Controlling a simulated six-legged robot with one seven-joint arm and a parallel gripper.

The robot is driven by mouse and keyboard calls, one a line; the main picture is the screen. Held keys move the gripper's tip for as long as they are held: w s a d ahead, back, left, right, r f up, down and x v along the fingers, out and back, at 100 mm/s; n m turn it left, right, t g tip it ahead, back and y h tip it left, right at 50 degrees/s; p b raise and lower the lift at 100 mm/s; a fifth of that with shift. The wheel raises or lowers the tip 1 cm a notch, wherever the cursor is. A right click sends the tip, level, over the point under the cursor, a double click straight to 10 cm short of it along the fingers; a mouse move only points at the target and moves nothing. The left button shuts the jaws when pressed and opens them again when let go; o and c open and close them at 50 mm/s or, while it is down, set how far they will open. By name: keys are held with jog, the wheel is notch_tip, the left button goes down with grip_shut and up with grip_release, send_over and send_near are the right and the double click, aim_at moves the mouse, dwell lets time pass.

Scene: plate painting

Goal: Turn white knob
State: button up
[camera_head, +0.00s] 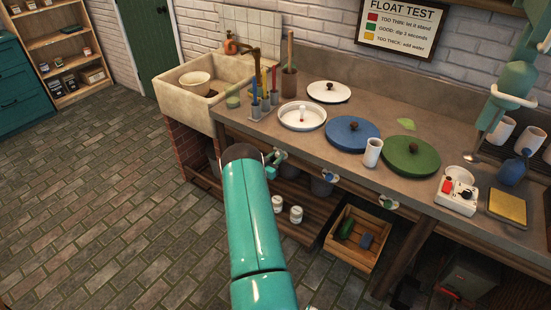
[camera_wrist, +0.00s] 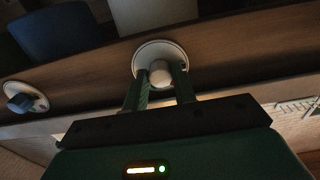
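The white knob (camera_wrist: 161,73) sits on a round white plate (camera_wrist: 160,50) on the wooden front in the wrist view. My gripper (camera_wrist: 162,80) has one dark green finger on each side of the knob, close against it with no clear gap. The fingers stand partway apart, shut on the knob. In the head view my gripper (camera_head: 274,162) is at the counter's front edge, below the white dish. There the knob is mostly hidden by the gripper. I cannot tell how far the knob is turned.
A blue knob (camera_wrist: 22,102) is to the left in the wrist view and also shows in the head view (camera_head: 330,177). A green knob (camera_head: 388,203) is farther right. A wooden crate (camera_head: 356,240) is below.

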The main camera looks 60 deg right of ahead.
jog(key=shift+m, duration=0.3)
jog(key=m, duration=1.1)
jog(key=shift+w, duration=0.1)
dwell(0.5)
jog(key=o, duration=1)
jog(key=shift+a, duration=0.1)
jog(key=a, duration=0.4)
jog(key=w+a, duration=0.1)
jog(key=a, duration=0.4)
jog(key=w+a, duration=0.1)
jog(key=a, duration=0.3)
jog(key=shift+a, duration=0.25)
